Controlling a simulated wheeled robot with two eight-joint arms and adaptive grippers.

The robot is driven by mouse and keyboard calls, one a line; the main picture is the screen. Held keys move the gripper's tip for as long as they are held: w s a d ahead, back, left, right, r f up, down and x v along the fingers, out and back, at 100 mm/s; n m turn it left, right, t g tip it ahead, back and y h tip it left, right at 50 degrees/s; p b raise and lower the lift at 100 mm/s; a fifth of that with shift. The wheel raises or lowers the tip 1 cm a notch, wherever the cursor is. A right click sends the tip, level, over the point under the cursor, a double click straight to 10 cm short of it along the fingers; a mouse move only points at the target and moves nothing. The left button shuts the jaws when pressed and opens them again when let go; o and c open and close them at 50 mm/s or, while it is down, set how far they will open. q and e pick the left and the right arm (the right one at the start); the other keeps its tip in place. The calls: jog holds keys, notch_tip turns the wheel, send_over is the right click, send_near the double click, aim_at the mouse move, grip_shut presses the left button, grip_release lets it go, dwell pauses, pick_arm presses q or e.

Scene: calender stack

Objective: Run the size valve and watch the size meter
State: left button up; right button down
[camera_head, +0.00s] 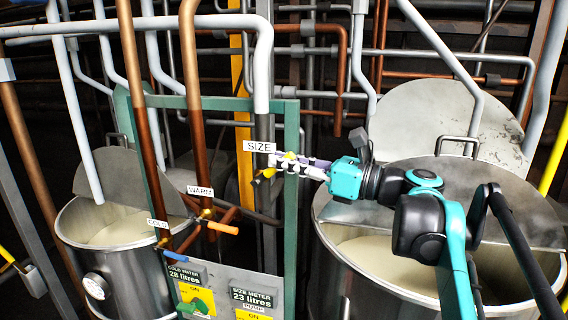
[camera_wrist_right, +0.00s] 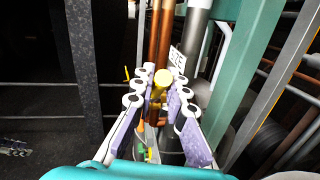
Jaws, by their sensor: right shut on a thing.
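The size valve (camera_head: 268,173) is a yellow brass fitting on the grey pipe, just below the SIZE label (camera_head: 260,146). My right gripper (camera_head: 280,165) reaches it from the right and is shut on its handle. The size meter (camera_head: 253,297) on the lower panel reads 23 litres. My left gripper is not in view.
The cold water meter (camera_head: 184,273) reads 28 litres. The orange warm handle (camera_head: 222,228) and blue cold handle (camera_head: 176,256) sit left of the size valve. A green frame (camera_head: 291,230) stands close by. Steel vats stand at left (camera_head: 125,275) and right (camera_head: 365,290).

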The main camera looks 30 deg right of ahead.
notch_tip(320, 180, down, 6)
jog(key=s+d+m+t+y+b, duration=0.1)
jog(key=m+t+y+b, duration=0.1)
jog(key=t+b, duration=0.6)
jog(key=shift+s+d+m+b, duration=0.3)
jog(key=shift+m+b, duration=0.2)
jog(key=shift+b, duration=1.45)
jog(key=shift+f, duration=0.1)
jog(key=c, duration=1.5)
grip_release()
jog(key=shift+s, duration=0.1)
jog(key=v, duration=1.2)
jog(key=shift+f, duration=0.15)
jog(key=shift+w, duration=0.2)
